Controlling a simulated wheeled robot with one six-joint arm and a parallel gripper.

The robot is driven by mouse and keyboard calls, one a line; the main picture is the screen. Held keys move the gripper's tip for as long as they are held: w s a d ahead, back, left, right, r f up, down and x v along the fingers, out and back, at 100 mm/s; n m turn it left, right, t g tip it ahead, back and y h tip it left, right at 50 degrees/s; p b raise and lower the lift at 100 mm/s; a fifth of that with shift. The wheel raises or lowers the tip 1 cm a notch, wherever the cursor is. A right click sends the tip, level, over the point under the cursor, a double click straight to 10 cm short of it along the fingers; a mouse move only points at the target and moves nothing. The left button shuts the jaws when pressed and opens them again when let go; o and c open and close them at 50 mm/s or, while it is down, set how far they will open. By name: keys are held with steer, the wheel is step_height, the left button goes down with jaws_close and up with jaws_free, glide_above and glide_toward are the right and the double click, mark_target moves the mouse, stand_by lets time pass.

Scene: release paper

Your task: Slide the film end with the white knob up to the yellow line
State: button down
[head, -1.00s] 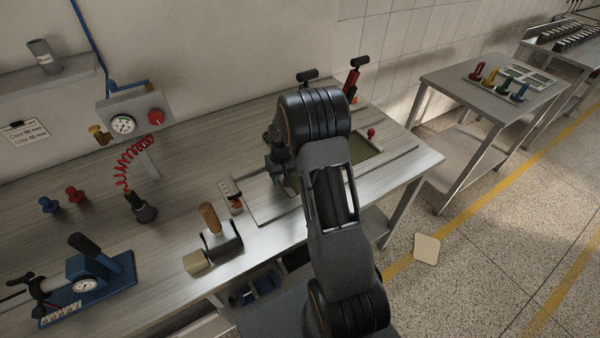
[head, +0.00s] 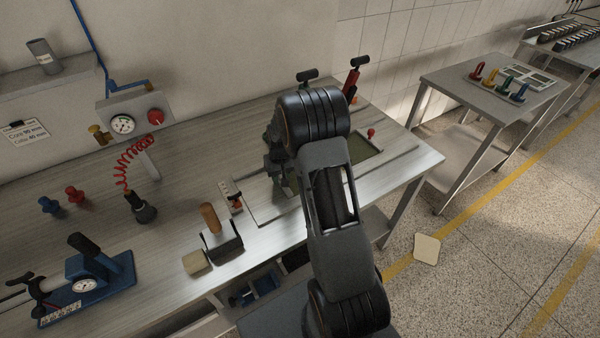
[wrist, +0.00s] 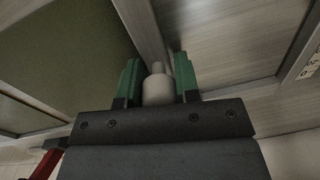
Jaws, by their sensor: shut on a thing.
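In the wrist view, my gripper (wrist: 157,72) has its two green fingers on either side of the pale white knob (wrist: 158,91) and is shut on it. The knob stands beside a metal rail. An olive-green sheet (wrist: 65,55) lies left of the rail, inside a metal frame. In the head view, part of the olive sheet (head: 365,149) shows on the bench, right of my arm. My arm hides the knob there, and the gripper is mostly covered. I cannot make out a yellow line on the bench.
A red knob (head: 371,133) stands by the sheet's far edge. Black-handled (head: 307,77) and red levers (head: 353,75) rise behind my arm. A wooden-handled tool (head: 210,220) and a small scale block (head: 230,195) sit to the left.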

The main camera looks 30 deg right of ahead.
steer(key=shift+w+d+n+b, duration=0.15)
steer(key=shift+w+d, duration=0.1)
steer(key=shift+d, duration=0.55)
steer(key=shift+w+d+n+b, duration=0.15)
steer(key=shift+w+d, duration=0.1)
steer(key=shift+d, duration=0.5)
stand_by(0.9)
stand_by(1.5)
steer(key=c, duration=0.8)
jaws_free()
steer(key=shift+o, duration=0.2)
step_height(320, 180, up, 14)
steer(key=b, duration=0.1)
steer(key=shift+d+b, duration=0.25)
steer(key=shift+b, duration=0.1)
steer(key=s+a+r+t, duration=0.2)
steer(key=s+a, duration=0.4)
steer(key=s, duration=0.5)
steer(key=s+a+r+n+t, duration=0.1)
steer(key=s+a+r+t, duration=0.1)
steer(key=s+a, duration=0.5)
steer(key=shift+s+a+r+h, duration=0.3)
steer(key=shift+s+r, duration=0.2)
steer(key=shift+s, duration=1.35)
